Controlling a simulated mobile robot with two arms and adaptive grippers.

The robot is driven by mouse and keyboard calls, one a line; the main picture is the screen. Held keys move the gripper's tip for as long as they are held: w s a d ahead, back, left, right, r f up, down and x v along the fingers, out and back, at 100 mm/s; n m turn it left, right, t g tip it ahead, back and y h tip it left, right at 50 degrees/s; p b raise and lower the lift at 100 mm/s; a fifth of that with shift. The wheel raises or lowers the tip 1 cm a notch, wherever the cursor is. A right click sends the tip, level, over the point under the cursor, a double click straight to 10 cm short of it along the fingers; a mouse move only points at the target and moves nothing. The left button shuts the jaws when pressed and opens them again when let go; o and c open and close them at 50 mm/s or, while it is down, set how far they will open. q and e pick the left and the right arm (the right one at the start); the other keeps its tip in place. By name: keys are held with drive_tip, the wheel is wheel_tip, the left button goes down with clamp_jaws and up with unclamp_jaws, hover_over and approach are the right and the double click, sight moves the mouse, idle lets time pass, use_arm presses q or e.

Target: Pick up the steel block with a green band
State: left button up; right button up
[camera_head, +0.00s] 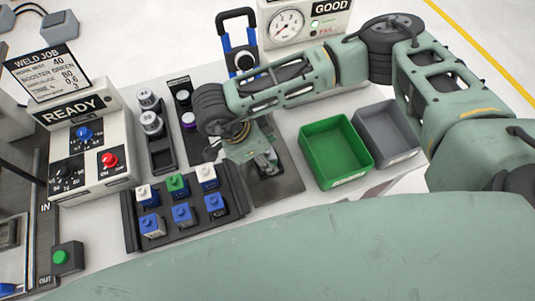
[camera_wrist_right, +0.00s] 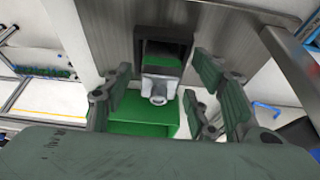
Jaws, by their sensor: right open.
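A block with a green top (camera_head: 177,185) stands in the back row of the dark rack, between two pale-topped blocks. My right gripper (camera_head: 264,165) is open, pointing down over a dark grey plate (camera_head: 285,184) right of the rack, apart from that block. In the right wrist view the spread fingers of the right gripper (camera_wrist_right: 162,108) frame a pale metal piece with a round knob (camera_wrist_right: 160,88). My left gripper is not in view.
The dark rack (camera_head: 188,238) also holds several blue blocks. A green bin (camera_head: 335,152) and a grey bin (camera_head: 388,132) stand to the right. The READY control box (camera_head: 84,150) is at left, and a gauge box (camera_head: 300,22) at the back.

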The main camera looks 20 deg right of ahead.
clamp_jaws()
idle(0.5)
